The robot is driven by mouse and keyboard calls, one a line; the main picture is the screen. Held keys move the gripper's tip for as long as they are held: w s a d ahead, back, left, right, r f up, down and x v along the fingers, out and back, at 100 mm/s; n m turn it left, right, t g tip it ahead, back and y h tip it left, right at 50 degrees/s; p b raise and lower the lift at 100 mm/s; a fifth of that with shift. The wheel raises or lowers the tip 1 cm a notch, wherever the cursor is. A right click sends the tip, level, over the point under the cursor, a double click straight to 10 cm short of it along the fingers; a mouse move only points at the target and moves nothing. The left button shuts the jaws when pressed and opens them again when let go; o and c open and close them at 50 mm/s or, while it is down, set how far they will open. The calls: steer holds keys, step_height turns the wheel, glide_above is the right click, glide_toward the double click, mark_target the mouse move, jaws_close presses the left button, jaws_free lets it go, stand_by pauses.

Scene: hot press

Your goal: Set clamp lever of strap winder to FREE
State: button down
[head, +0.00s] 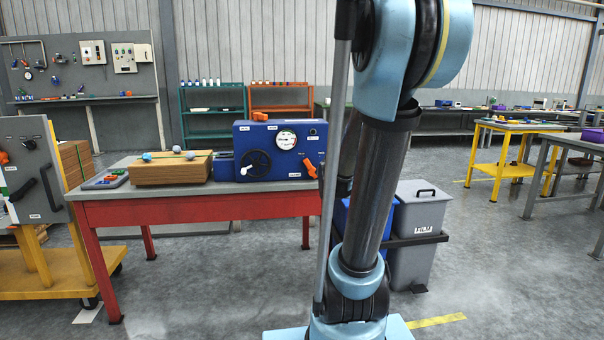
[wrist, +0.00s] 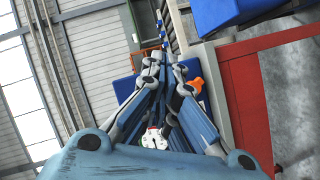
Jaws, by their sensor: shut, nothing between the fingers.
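The strap winder appears to be the blue machine (head: 300,136) on the red table in the head view. Its face carries a round gauge (head: 286,139), a black handwheel (head: 258,163) and an orange lever (head: 309,167) low on the right. A second small orange knob (head: 259,116) is on top. The label print is too small to read. In the wrist view, an orange lever (wrist: 194,86) shows just right of my gripper (wrist: 152,60), whose fingers are closed together and empty. The fingers hide much of the blue face (wrist: 124,88). Contact with the lever cannot be told.
A wooden box (head: 171,170) and a tray (head: 105,179) stand left of the machine on the red table (head: 190,206). A grey cabinet (head: 35,172) is at far left. Open floor lies at right.

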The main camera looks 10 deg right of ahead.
mark_target(310, 168)
steer(key=w+a+n+t+y, duration=0.4)
steer(key=w+a+n+y, duration=0.15)
steer(key=w+n, duration=0.5)
steer(key=w+a+f+n+g+y, duration=0.2)
steer(key=w+a+f+n+y, duration=0.2)
steer(key=a+f+n, duration=0.3)
step_height(310, 168, down, 3)
steer(key=shift+r+n+g+y, duration=0.2)
steer(key=shift+n+g+y, duration=0.1)
steer(key=shift+n+y, duration=0.55)
steer(key=x, duration=1)
steer(key=shift+d+r, duration=0.5)
steer(key=shift+d, duration=0.4)
steer(key=shift+d+r, duration=0.55)
steer(key=shift+d, duration=0.3)
steer(key=shift+d, duration=0.2)
